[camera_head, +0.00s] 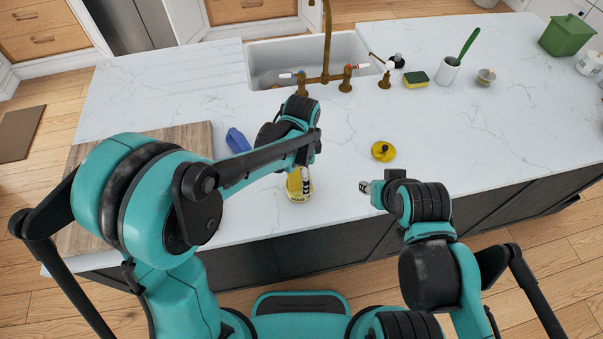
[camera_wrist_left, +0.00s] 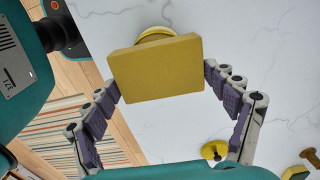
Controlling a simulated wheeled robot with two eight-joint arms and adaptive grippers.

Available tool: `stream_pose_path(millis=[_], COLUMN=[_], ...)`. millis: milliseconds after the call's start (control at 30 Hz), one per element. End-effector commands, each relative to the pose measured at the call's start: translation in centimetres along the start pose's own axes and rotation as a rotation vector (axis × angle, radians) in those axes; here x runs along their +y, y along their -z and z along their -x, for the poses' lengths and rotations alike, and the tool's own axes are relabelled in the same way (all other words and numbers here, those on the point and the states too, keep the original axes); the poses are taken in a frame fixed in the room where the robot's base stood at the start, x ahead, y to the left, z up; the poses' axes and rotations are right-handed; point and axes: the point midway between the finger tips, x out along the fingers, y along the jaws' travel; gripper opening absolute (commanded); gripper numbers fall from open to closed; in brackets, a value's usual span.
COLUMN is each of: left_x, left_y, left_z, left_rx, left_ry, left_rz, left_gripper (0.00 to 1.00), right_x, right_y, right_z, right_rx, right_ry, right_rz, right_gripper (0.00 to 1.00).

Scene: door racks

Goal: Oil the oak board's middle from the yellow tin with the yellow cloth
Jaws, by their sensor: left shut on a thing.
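In the left wrist view the yellow cloth (camera_wrist_left: 156,70), a flat block-like pad, sits between the fingers of my left gripper (camera_wrist_left: 165,95), which is shut on it. The round rim of the yellow tin (camera_wrist_left: 157,34) shows behind the cloth; whether they touch is unclear. In the head view the yellow tin (camera_head: 299,190) stands on the counter below my left gripper (camera_head: 300,172), whose arm hides part of the scene. The oak board (camera_head: 194,134) lies at the left, its middle mostly hidden by my left arm. My right gripper (camera_head: 364,187) hangs right of the tin, its fingers unclear.
A yellow round thing with a dark middle (camera_head: 383,151) lies right of the tin. A blue thing (camera_head: 237,140) lies beside the board. Behind are a sink (camera_head: 262,62), brass taps (camera_head: 326,75), a sponge (camera_head: 415,79) and a white cup (camera_head: 448,72).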

Motion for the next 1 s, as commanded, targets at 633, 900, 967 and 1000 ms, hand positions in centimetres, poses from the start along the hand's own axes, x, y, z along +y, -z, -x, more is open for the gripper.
stream_pose_path(millis=[633,900,967,1000], left_x=[0.0,0.0,0.0,0.0], left_y=[0.0,0.0,0.0,0.0], left_z=[5.5,5.4,5.4,5.4], left_rx=[0.000,0.000,0.000,0.000], left_ry=[0.001,0.001,0.001,0.001], left_rz=[0.000,0.000,0.000,0.000], left_gripper=[0.62,0.62,0.62,0.62], right_x=[0.0,0.0,0.0,0.0], right_y=[2.3,2.2,2.2,2.2], right_z=[3.1,3.1,3.1,3.1], right_rx=[0.000,0.000,0.000,0.000], right_ry=[0.000,0.000,0.000,0.000], right_rz=[0.000,0.000,0.000,0.000], right_gripper=[0.37,0.37,0.37,0.37])
